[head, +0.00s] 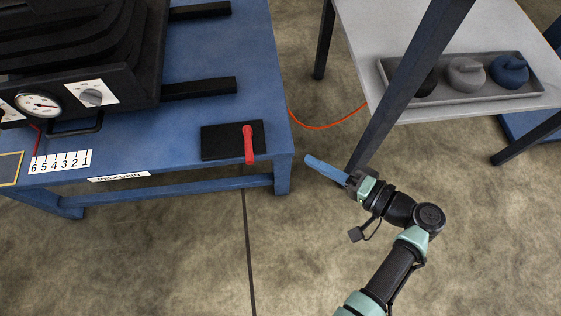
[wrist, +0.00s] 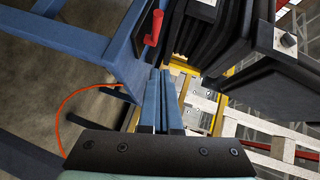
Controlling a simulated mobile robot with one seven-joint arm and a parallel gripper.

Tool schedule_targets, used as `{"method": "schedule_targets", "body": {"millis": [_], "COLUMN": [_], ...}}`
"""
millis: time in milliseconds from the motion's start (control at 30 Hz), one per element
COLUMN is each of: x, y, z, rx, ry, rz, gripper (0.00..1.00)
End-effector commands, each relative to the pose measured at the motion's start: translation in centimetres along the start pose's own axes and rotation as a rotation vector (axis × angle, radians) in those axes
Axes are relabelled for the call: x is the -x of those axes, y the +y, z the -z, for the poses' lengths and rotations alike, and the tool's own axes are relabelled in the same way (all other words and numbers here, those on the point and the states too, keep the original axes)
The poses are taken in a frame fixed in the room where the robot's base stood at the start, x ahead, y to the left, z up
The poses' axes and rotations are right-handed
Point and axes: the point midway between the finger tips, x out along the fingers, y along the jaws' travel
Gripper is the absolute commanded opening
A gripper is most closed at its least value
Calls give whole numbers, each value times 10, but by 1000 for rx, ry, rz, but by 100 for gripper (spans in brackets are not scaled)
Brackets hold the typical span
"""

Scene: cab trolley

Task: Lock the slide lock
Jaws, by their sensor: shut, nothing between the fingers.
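A red handle (head: 249,143) sits on a black plate (head: 220,141) near the front right corner of the blue table; I take this to be the slide lock. The handle points toward the table's front edge. It also shows in the wrist view as a red handle (wrist: 154,28), above and left of my fingertips. My gripper (head: 309,160), with blue fingers, is right of the table corner, apart from the handle. In the wrist view the fingers (wrist: 160,75) are shut together and empty.
The blue table (head: 190,140) carries a black machine with a gauge (head: 38,104) and a number strip (head: 60,161). A grey table (head: 385,50) with a tray of weights stands at right, a dark post before it. An orange cable (head: 325,127) hangs between the tables.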

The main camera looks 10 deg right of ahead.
Motion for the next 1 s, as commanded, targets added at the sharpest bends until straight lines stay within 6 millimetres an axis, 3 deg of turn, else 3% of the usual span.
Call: {"method": "schedule_targets", "body": {"millis": [33,133,667,833,1000], "x": [1,3,1,-22,-59], "y": [13,20,22,22,21], "z": [-6,-13,-16,-18,-18], "rx": [-17,-37,-47,-46,-45], "ry": [1,3,2,-1,-2], "rz": [20,49,64,65,65], "gripper": [0,0,0,0,0]}}
